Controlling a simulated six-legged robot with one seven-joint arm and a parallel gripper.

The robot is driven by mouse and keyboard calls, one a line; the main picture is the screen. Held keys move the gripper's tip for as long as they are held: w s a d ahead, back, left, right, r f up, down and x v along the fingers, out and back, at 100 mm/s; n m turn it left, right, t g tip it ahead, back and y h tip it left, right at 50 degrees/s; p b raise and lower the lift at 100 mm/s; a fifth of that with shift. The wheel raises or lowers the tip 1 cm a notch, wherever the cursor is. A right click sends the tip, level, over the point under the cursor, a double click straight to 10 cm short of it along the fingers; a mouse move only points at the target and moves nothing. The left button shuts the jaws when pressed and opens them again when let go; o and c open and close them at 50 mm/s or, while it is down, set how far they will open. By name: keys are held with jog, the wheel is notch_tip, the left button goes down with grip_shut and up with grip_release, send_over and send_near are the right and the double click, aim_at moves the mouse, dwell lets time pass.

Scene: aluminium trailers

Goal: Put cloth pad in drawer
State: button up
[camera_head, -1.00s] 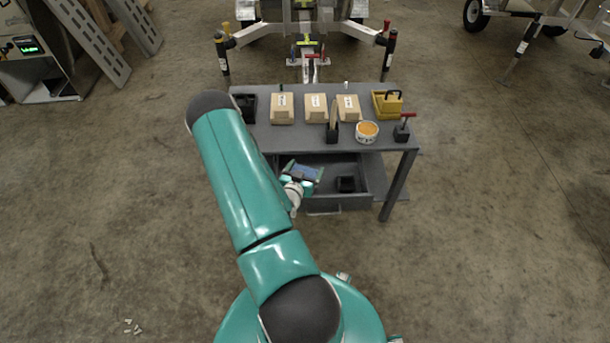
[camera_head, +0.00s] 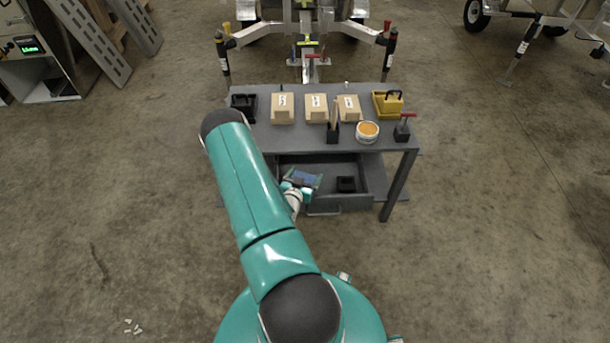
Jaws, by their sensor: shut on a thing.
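The drawer (camera_head: 350,201) is pulled out under the grey bench. My gripper (camera_head: 301,183) is over the left part of the open drawer, shut on the blue-grey cloth pad (camera_head: 305,176). The pad is small in the picture and my gripper and wrist partly cover it. I cannot tell whether the pad touches the drawer floor. A small black box (camera_head: 346,184) sits in the right part of the drawer, apart from the pad.
The bench top (camera_head: 290,140) bears several tan boxes (camera_head: 316,107), a black tray (camera_head: 244,105), a yellow container (camera_head: 387,103), an orange-filled tin (camera_head: 367,131) and a red-handled tool (camera_head: 403,127). A bench leg (camera_head: 398,187) stands right of the drawer.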

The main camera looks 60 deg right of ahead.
jog(key=shift+f, duration=0.25)
jog(key=o, duration=0.8)
